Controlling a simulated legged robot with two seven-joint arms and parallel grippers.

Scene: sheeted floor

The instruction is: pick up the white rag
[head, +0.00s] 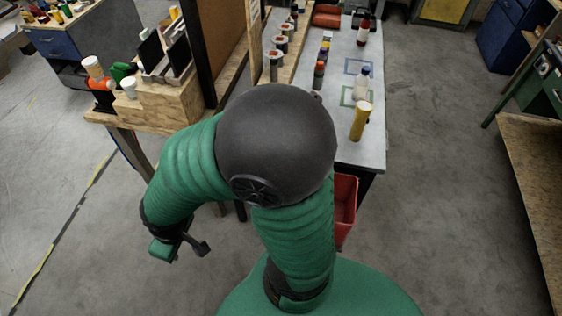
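I see no white rag that I can make out in the head view. One of my arms, green with a black rounded joint, fills the middle of the view and hides part of the benches behind it. I take it to be my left arm. Its gripper (180,248) hangs over the bare floor at the left, below the wooden bench end, with nothing visible in it. It is small and seen from above, so its finger opening is unclear. My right gripper is not in view.
A grey-topped table (376,127) holds a yellow bottle (361,121), a white bottle (361,84) and other containers. A red bin (345,207) is below its near end. A wooden bench (170,108) stands left. A green-framed table (540,190) is right. Floor (440,190) between is clear.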

